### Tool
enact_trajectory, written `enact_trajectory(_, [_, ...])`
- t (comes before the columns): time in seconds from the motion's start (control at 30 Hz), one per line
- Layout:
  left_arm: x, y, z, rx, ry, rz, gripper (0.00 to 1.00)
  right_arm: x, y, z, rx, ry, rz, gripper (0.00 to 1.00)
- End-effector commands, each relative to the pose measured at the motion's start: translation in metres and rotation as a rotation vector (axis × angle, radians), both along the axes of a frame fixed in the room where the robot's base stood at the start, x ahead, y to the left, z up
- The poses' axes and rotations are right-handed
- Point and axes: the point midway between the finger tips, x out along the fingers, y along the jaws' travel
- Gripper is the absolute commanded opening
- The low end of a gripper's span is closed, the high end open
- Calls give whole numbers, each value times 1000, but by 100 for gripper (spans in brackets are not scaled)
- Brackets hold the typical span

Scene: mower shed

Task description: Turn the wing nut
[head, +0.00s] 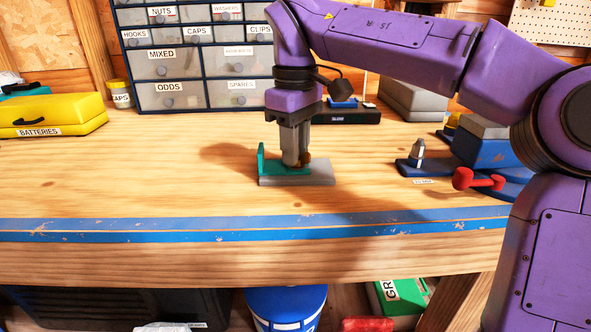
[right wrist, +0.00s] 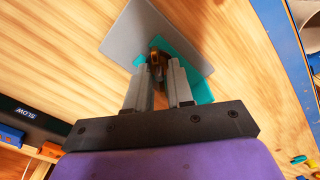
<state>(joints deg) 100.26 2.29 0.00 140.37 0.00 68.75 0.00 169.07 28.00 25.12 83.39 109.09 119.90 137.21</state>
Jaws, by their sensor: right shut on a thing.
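The wing nut is a small brass-brown piece (right wrist: 157,57) between my right gripper's fingertips in the right wrist view. In the head view only a bit of it (head: 307,159) shows beside the fingers. It sits over a teal bracket (head: 262,161) on a flat grey plate (head: 321,179) on the workbench; the bracket (right wrist: 204,92) and plate (right wrist: 128,32) also show in the right wrist view. My right gripper (head: 292,163) points straight down and is shut on the wing nut. The fingers hide most of the nut and any stud under it. My left gripper is out of view.
A labelled drawer cabinet (head: 190,65) stands at the back. A yellow batteries case (head: 60,114) lies at the left. A blue fixture with a red handle (head: 480,180) is at the right. The bench's front edge has a blue strip (head: 150,229). Bench left of the plate is clear.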

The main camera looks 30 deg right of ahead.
Motion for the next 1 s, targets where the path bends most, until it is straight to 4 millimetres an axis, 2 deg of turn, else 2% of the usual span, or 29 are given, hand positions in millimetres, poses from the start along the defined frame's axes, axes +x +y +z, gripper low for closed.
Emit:
enact_trajectory(0.03, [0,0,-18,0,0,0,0,0,1,-10,0,1,-43,0])
enact_trajectory(0.4, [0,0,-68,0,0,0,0,0,1,-7,0,1,-382,0])
enact_trajectory(0.7, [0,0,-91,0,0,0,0,1,1,-4,0,1,-582,0])
enact_trajectory(1.0, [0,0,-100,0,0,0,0,0,1,-1,1,1,-678,0])
